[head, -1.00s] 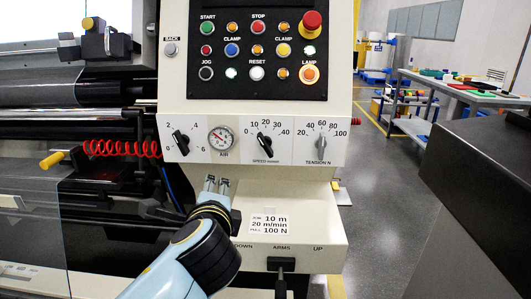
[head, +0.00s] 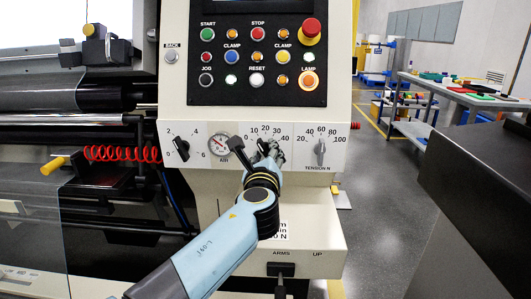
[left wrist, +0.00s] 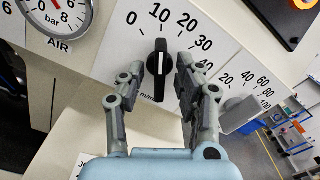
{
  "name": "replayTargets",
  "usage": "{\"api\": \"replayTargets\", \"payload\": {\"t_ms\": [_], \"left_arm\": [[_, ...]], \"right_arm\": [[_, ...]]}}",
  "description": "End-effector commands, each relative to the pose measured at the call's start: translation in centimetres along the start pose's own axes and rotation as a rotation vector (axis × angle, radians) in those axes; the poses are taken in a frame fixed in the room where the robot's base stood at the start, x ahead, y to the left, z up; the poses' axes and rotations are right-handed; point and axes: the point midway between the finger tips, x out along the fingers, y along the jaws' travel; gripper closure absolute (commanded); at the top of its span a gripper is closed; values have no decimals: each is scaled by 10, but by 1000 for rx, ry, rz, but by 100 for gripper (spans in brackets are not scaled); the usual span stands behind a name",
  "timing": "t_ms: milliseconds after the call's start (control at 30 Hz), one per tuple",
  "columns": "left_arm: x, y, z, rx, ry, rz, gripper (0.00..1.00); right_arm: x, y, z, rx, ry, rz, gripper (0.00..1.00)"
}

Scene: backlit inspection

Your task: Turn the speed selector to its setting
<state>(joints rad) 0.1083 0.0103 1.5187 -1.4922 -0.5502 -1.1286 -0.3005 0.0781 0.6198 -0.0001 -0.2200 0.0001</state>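The speed selector is a black bar knob with a white line, seen in the left wrist view (left wrist: 157,62) and partly behind my gripper in the head view (head: 263,146). Its white line points at about 10 on the 0 to 40 scale. My left gripper (head: 258,152) is at the selector; in the left wrist view (left wrist: 157,80) its fingers are apart, one on each side of the knob. A gap shows at the left finger; contact at the right finger is unclear. The job card (head: 284,230) is mostly hidden by my left arm. My right gripper is out of view.
The air gauge (head: 219,146) and another knob (head: 181,149) sit left of the selector, the tension knob (head: 320,151) right. The button panel (head: 257,60) is above. A ledge with the arms lever (head: 281,269) is below.

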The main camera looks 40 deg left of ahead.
Motion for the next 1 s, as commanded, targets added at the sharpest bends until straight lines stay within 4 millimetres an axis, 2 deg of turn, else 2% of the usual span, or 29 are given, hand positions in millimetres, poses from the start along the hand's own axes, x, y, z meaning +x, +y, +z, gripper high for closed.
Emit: {"api": "replayTargets", "payload": {"t_ms": [133, 367, 633, 1000], "left_arm": [[7, 0, 0, -1, 0, 1, 66], [7, 0, 0, -1, 0, 1, 66], [7, 0, 0, -1, 0, 1, 100], [7, 0, 0, 19, 1, 1, 100]], "right_arm": [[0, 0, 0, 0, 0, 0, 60], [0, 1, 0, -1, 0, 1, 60], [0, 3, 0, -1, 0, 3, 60], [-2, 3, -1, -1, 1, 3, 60]]}}
